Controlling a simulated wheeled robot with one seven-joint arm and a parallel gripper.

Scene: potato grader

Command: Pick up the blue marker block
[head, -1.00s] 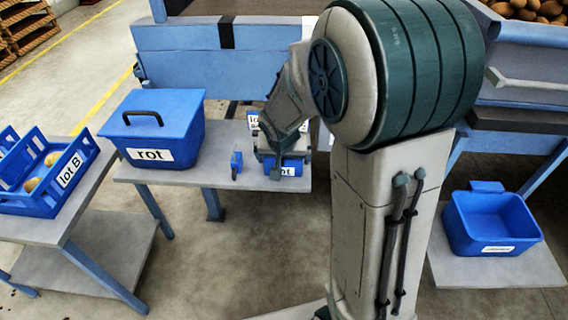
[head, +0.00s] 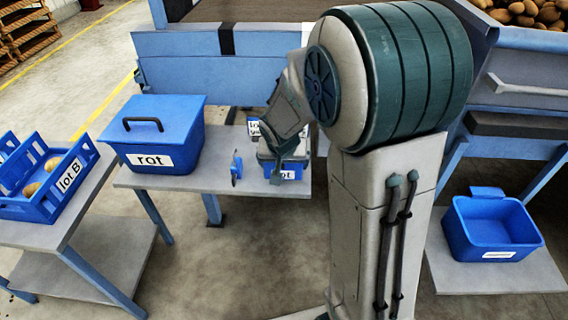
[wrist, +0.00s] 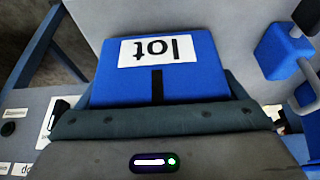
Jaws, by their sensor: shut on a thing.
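The blue marker block (wrist: 108,88) has a white label reading "lot", upside down in the wrist view, and a dark slot below it. In the head view the block (head: 298,169) is at the right end of the grey table, partly hidden by my gripper. My gripper (head: 281,166) is over the block from above and shut on it. In the wrist view the dark jaw pads (wrist: 155,120) lie across its near side. I cannot tell whether the block still touches the table.
A blue lidded "rot" bin (head: 190,140) stands further left. A "lot B" crate (head: 30,207) and an empty blue bin (head: 490,228) are off to the sides.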

